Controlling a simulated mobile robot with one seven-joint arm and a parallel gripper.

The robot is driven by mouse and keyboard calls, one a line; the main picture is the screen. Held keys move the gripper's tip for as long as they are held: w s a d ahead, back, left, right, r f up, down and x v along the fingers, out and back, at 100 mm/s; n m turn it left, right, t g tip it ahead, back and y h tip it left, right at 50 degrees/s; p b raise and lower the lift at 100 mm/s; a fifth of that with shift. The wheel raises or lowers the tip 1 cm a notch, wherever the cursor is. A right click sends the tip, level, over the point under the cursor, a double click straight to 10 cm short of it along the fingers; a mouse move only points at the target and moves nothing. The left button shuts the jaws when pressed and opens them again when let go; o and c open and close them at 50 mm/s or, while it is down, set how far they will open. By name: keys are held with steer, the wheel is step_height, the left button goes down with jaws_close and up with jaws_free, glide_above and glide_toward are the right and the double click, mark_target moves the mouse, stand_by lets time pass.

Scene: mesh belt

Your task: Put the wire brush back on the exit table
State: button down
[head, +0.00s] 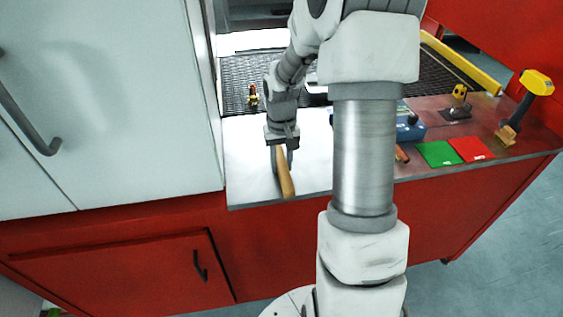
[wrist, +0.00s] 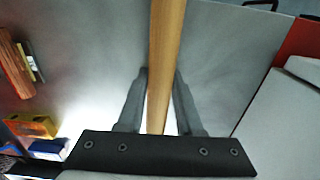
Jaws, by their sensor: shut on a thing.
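The wire brush shows as a light wooden handle (head: 286,175) in the head view, close to the front of the bare metal exit table (head: 245,165). My gripper (head: 281,152) is shut on this handle, pointing down over the table. In the wrist view the handle (wrist: 167,50) runs up from between the two fingers of my gripper (wrist: 160,78). The bristles are not visible. I cannot tell whether the brush touches the tabletop.
A small brass fitting (head: 253,96) stands on the dark mesh belt (head: 237,72) behind. To the right are a blue device (head: 408,124), a green card (head: 438,153), a red card (head: 471,149) and a yellow-headed tool (head: 536,83). Metal left of the brush is clear.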

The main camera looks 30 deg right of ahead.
mark_target(281, 161)
steer(key=shift+r, duration=0.1)
steer(key=c, duration=0.6)
jaws_free()
steer(key=shift+f, duration=0.2)
step_height(281, 161, up, 12)
steer(key=shift+r+p, duration=0.2)
steer(key=shift+p, duration=0.35)
